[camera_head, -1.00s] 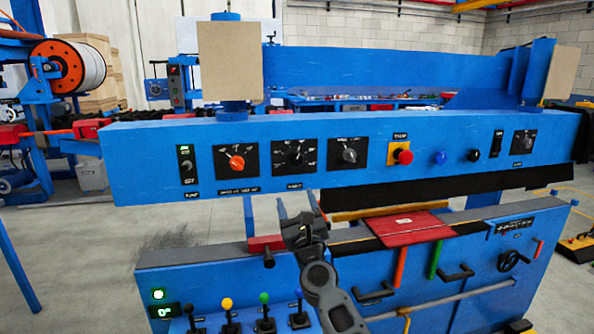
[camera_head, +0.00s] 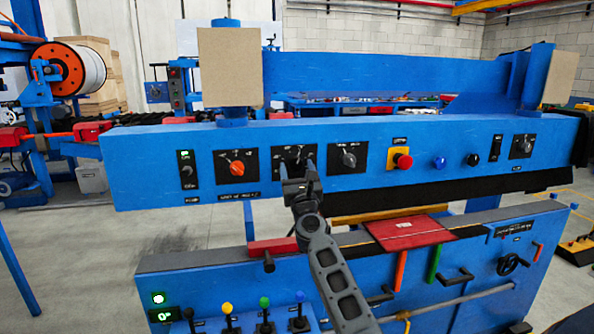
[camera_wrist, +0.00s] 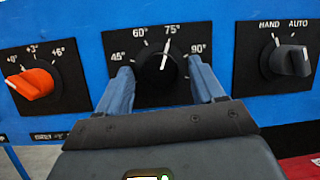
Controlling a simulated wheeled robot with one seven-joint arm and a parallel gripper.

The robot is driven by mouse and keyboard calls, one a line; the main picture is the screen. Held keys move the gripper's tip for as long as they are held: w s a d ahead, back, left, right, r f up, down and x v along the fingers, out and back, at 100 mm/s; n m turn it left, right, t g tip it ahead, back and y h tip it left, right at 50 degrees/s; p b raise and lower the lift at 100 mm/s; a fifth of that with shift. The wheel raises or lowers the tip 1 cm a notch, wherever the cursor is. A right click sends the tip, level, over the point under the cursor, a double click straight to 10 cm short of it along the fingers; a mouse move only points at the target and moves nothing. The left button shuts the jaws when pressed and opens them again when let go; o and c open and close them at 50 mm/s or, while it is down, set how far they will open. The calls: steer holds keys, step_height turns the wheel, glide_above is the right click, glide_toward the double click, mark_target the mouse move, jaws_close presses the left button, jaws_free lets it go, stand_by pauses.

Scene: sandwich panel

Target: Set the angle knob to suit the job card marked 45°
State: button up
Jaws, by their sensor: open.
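The angle knob (camera_wrist: 160,72) is black with a white pointer line, on a black plate (camera_wrist: 146,30) marked 45°, 60°, 75° and 90°. Its pointer stands at 75°. My gripper (camera_wrist: 160,66) is open, with one finger on the left and one on the right of the knob; I cannot tell whether they touch it. In the head view my gripper (camera_head: 297,166) is in front of the angle knob's plate (camera_head: 279,152) and partly hides it.
An orange knob (camera_wrist: 34,83) sits to the left and a HAND/AUTO knob (camera_wrist: 292,60) to the right. Further right are a red emergency button (camera_head: 404,161) and blue and black buttons. A green readout (camera_head: 163,314) below shows 0°.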

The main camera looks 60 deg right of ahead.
steer(key=c, duration=1)
steer(key=shift+c, duration=0.2)
steer(key=shift+n+t, duration=0.4)
steer(key=n+t+y, duration=0.1)
steer(key=n, duration=0.1)
steer(key=n+t+y+b, duration=0.1)
steer(key=n, duration=0.2)
steer(key=shift+s+d+b, duration=0.1)
steer(key=shift+s+b, duration=0.05)
steer(key=shift+b, duration=0.15)
steer(key=n+y, duration=0.1)
steer(key=n, duration=0.2)
steer(key=n+t+y, duration=0.1)
steer(key=n+y, duration=0.1)
steer(key=n, duration=0.1)
steer(key=shift+s+d+n+b, duration=0.1)
steer(key=shift+n+b, duration=0.2)
steer(key=shift+b, duration=0.1)
steer(key=n+y, duration=0.1)
steer(key=n, duration=0.3)
steer(key=n+y, duration=0.1)
steer(key=shift+s+d+r+n+y, duration=0.1)
steer(key=shift+r+n+y, duration=0.2)
steer(key=shift+n, duration=0.1)
steer(key=shift+r+n+g+y+p, duration=0.15)
steer(key=shift+n+y+p, duration=0.3)
steer(key=shift+n, duration=0.8)
steer(key=shift+f+n+g+y+p, duration=0.15)
steer(key=shift+n+y+p, duration=0.25)
steer(key=shift+n, duration=0.85)
